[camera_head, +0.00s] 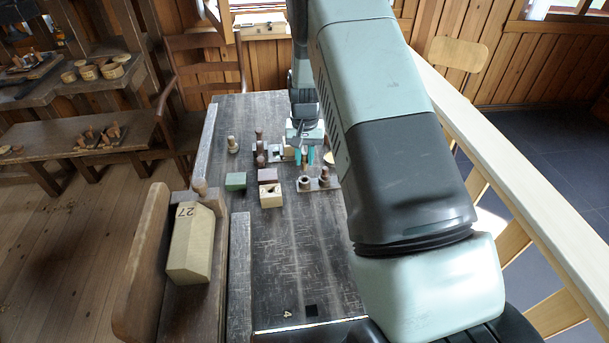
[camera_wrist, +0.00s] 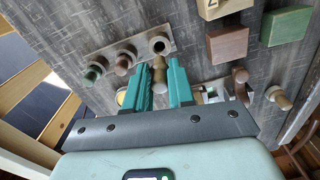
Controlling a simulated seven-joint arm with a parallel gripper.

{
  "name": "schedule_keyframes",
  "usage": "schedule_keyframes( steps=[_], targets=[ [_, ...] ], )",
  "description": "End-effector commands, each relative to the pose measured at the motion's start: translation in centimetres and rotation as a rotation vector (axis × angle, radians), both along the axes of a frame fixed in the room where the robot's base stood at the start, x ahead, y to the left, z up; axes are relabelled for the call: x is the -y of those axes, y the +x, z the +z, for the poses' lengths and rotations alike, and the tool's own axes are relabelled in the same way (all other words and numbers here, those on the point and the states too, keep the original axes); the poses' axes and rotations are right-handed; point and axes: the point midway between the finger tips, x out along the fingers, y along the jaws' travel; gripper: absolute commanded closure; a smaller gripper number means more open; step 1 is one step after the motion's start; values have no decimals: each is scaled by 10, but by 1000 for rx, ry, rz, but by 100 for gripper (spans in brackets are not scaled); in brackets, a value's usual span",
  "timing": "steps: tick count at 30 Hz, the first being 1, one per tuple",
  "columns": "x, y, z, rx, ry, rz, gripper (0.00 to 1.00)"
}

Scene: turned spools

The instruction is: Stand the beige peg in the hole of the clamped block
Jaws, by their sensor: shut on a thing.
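My gripper (camera_wrist: 173,85) shows its two teal fingers in the wrist view, shut on the beige peg (camera_wrist: 159,76), a turned tan piece. In the head view my gripper (camera_head: 304,156) is over the far part of the table, partly behind my arm. The peg is apart from this block. The peg's lower end cannot be judged clearly.
A grey plate (camera_wrist: 140,54) carries an open round socket (camera_wrist: 159,43) and two standing pegs. A maroon block (camera_wrist: 228,45) and a green block (camera_head: 236,181) sit near the beige block. Other pegs stand farther back. The table's near part (camera_head: 290,260) is mostly clear.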

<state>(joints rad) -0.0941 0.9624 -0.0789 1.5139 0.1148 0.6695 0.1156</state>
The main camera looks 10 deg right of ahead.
Motion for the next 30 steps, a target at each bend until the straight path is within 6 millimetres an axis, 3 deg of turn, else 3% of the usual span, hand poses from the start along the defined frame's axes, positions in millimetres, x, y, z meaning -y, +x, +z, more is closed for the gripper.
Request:
schedule_keyframes(
  steps=[15,26,27,30],
  targets=[
    [0,0,-58,0,0,0,100],
    [0,0,-62,0,0,0,100],
    [0,0,-62,0,0,0,72],
    [0,0,-62,0,0,0,57]
  ],
)
